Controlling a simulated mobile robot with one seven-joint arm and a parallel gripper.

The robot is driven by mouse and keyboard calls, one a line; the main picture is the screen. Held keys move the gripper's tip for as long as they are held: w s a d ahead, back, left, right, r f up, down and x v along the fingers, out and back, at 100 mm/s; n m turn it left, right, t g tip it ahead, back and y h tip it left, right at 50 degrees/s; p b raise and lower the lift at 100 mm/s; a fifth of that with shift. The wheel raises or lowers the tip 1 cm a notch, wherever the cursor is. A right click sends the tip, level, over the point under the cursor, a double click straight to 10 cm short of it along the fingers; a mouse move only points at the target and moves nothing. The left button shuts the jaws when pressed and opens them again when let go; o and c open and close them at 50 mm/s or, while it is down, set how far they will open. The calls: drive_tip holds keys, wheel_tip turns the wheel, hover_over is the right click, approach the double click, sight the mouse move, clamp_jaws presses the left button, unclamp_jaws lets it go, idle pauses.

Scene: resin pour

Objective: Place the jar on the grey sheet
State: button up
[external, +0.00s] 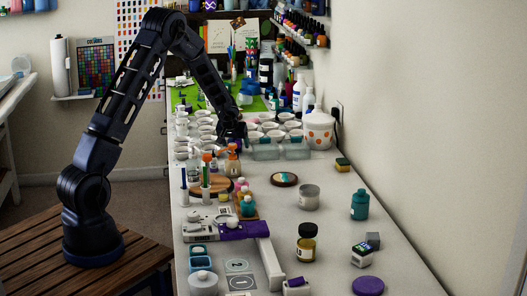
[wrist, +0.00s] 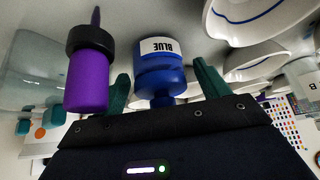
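A jar with a black lid and yellowish contents (external: 306,243) stands upright on the right half of the table in the external view. Two small grey sheets, marked 1 (external: 240,282) and 2 (external: 236,265), lie flat near the front left; I cannot tell which sheet is meant. My gripper (external: 236,143) is far behind the jar, above the table by the white cups. In the wrist view its teal fingers (wrist: 161,73) are apart. A blue bottle labelled BLUE (wrist: 160,47) shows between them, seemingly beyond the tips and not gripped. The jar is not recognisable there.
A purple bottle (wrist: 88,75) shows beside the fingers in the wrist view. A grey tin (external: 309,198), teal bottle (external: 360,205) and purple disc (external: 368,286) stand around the jar. A pale bar (external: 269,263) lies between the jar and the sheets. White cups crowd the back.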

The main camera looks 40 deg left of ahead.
drive_tip(key=shift+r, duration=0.1)
drive_tip(key=s+d+r+m+g, duration=0.1)
drive_tip(key=s+d+r, duration=0.1)
drive_tip(key=s+r, duration=2.6)
drive_tip(key=s+d+m+h, duration=0.1)
drive_tip(key=s+d, duration=0.1)
drive_tip(key=s, duration=1.1)
drive_tip(key=s+d+m+h, duration=0.1)
drive_tip(key=s+m, duration=0.1)
drive_tip(key=s, duration=1.2)
drive_tip(key=shift+s+d+r+g, duration=0.25)
drive_tip(key=shift+d+r+g, duration=0.05)
drive_tip(key=shift+d+r, duration=0.1)
